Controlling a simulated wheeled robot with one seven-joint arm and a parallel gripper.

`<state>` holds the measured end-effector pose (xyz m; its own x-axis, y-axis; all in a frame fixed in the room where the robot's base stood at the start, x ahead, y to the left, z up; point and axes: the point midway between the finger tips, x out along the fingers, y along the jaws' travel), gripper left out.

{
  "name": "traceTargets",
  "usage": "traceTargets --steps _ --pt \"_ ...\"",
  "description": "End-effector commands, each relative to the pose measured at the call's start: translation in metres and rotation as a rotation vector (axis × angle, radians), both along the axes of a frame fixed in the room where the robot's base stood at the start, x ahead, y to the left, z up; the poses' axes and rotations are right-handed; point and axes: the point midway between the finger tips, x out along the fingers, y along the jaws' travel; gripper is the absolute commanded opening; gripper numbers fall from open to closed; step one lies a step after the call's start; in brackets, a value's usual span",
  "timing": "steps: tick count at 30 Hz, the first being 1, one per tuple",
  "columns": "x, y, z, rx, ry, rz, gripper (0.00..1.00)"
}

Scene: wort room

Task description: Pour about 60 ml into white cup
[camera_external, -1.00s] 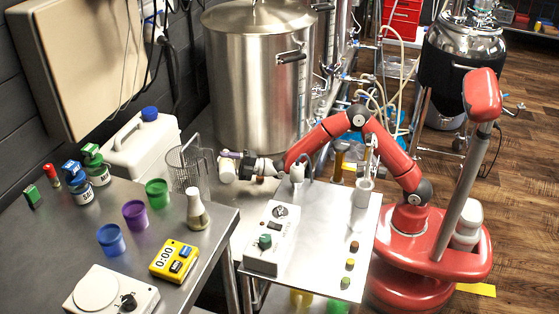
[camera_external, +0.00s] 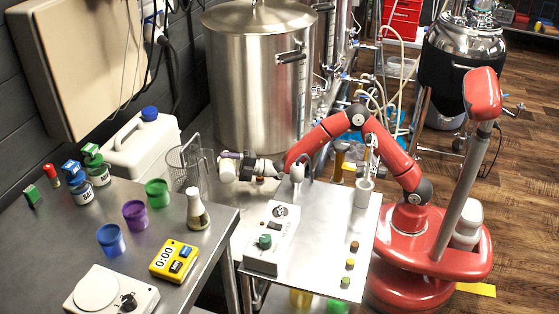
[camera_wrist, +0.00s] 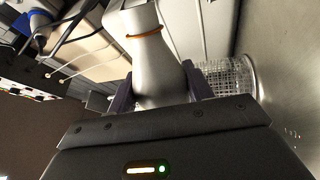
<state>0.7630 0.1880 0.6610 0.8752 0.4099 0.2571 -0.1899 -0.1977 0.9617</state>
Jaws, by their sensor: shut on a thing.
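My gripper (camera_wrist: 152,88) is shut on a pale grey-white vessel (camera_wrist: 153,62) with a narrowing neck and an orange ring. In the external view my gripper (camera_external: 240,167) is raised beside the wire basket, and the vessel's pale end (camera_external: 225,171) points left. The vessel's contents are hidden. A white cup (camera_external: 363,190) stands upright at the back right of the right-hand steel table, far from my gripper.
A wire basket (camera_external: 187,172) and a large steel kettle (camera_external: 262,85) are close to my gripper. Blue (camera_external: 111,242), purple (camera_external: 135,217) and green (camera_external: 157,195) cups, a conical flask (camera_external: 197,212) and a yellow timer (camera_external: 173,259) are on the left table. A control box (camera_external: 270,240) is on the right table.

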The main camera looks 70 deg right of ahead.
Motion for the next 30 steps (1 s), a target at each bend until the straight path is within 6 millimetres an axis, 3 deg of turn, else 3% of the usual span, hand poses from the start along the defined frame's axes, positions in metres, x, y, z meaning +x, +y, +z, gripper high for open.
traceTargets --steps 24,26,30 --pt "0.0001 -0.0003 -0.0006 0.022 0.009 0.000 0.23" --pt "-0.0007 0.0012 -0.0020 -0.028 -0.020 0.001 0.23" --pt "-0.0035 0.0070 -0.0034 -0.285 -0.154 0.003 0.23"
